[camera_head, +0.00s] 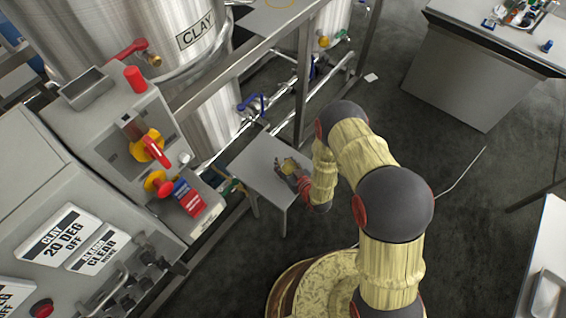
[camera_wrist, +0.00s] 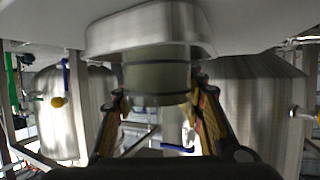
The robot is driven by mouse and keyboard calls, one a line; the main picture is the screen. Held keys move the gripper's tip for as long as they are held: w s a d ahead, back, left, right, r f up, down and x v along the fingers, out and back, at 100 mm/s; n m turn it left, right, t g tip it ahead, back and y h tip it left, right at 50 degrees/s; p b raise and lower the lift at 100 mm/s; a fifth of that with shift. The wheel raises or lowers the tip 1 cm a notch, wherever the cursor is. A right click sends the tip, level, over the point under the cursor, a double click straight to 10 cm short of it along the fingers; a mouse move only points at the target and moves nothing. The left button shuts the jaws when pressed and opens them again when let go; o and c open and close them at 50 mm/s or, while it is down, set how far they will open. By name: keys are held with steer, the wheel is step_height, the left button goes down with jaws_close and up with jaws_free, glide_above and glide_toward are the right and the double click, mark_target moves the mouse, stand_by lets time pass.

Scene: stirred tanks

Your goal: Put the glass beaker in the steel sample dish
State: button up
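In the wrist view, which looks upside down, the glass beaker (camera_wrist: 157,78), greenish with dark bands, stands between the two fingers of my gripper (camera_wrist: 158,92). The fingers lie against its sides. The steel sample dish (camera_wrist: 150,30) is at the top centre, on a pale surface. Its near wall hides the beaker's lower end, so the beaker is within or just behind the dish; I cannot tell whether it touches the floor. In the head view my gripper (camera_head: 291,169) is low over a small grey table, with a small yellowish shape at it; the dish is not clear there.
The small table (camera_head: 258,160) has bare top left of my gripper. A control console (camera_head: 110,120) with red and yellow handles and a steel bin (camera_head: 87,89) stands left. Tanks (camera_head: 185,60) and pipes lie behind. A bench (camera_head: 480,70) is at upper right.

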steer(key=o, duration=0.4)
